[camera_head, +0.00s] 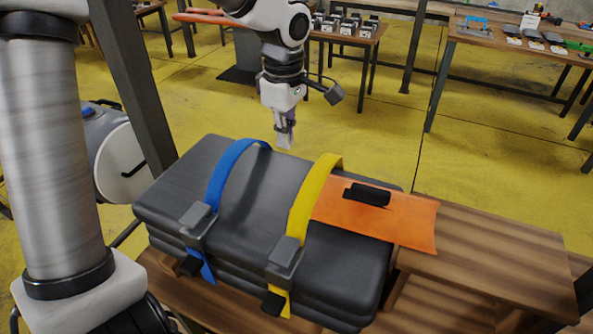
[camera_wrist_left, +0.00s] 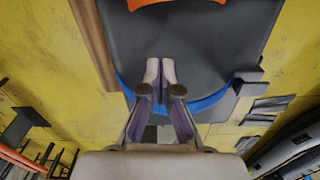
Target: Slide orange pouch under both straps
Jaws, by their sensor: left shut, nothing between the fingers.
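The orange pouch (camera_head: 412,222) lies flat on the right part of the dark grey case (camera_head: 266,205), with a black handle (camera_head: 368,194) on it. Its left edge meets the yellow strap (camera_head: 310,203); I cannot tell how far it reaches beneath. The blue strap (camera_head: 226,168) arches over the case further left, apart from the pouch. My left gripper (camera_head: 285,140) is shut and empty, above the case's far edge between the straps. The left wrist view shows its closed fingertips (camera_wrist_left: 160,72) over the case, the blue strap (camera_wrist_left: 207,103) and an orange edge (camera_wrist_left: 175,2).
The case rests on a wooden bench (camera_head: 500,262), whose right end is bare. A dark post (camera_head: 130,85) stands left of the case. Tables with small items (camera_head: 343,30) stand at the back. Yellow floor (camera_head: 390,130) is open behind the case.

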